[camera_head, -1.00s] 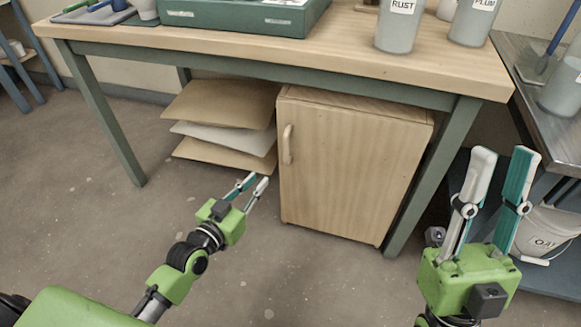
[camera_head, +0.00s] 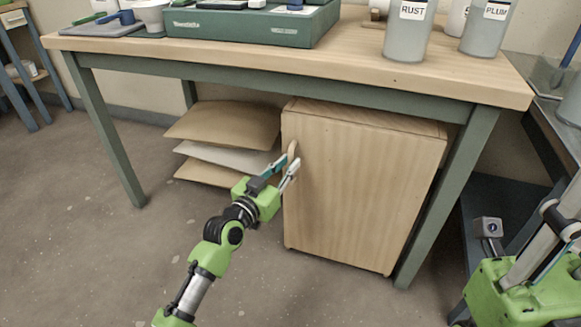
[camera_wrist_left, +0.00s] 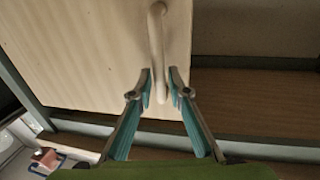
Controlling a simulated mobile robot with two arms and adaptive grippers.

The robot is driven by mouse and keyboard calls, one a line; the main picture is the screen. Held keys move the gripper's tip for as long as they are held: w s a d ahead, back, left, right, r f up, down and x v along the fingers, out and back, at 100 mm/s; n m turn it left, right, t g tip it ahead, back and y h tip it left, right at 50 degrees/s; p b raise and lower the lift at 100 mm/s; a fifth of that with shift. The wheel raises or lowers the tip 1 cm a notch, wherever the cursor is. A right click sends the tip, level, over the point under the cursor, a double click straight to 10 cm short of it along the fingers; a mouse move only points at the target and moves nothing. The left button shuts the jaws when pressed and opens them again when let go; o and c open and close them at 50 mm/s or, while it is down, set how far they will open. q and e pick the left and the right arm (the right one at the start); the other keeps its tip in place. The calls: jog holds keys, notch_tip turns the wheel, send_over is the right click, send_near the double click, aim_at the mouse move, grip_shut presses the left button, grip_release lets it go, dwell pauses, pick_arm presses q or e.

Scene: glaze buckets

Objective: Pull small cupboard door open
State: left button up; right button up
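The small wooden cupboard (camera_head: 355,195) stands under the table, and its door appears closed. Its upright pale handle (camera_head: 291,150) is at the left edge of the door, partly hidden by my gripper. My left gripper (camera_head: 288,166) is at the handle, fingers apart. In the left wrist view the handle (camera_wrist_left: 158,45) runs down between the open fingertips (camera_wrist_left: 160,73), with a gap visible on each side. The door (camera_wrist_left: 95,55) fills the left of that view. My right gripper (camera_head: 548,230) is at the right edge, cut off by the frame, its fingertips not clearly seen.
The table (camera_head: 300,60) has green legs on both sides of the cupboard. Stacked boards (camera_head: 225,125) lie left of the cupboard. A green box (camera_head: 250,25) and glaze buckets, such as RUST (camera_head: 408,32), stand on top. The floor (camera_head: 90,250) in front is clear.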

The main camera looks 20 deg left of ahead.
pick_arm(q)
jog(key=shift+x, duration=0.8)
grip_shut()
jog(key=shift+s, duration=0.1)
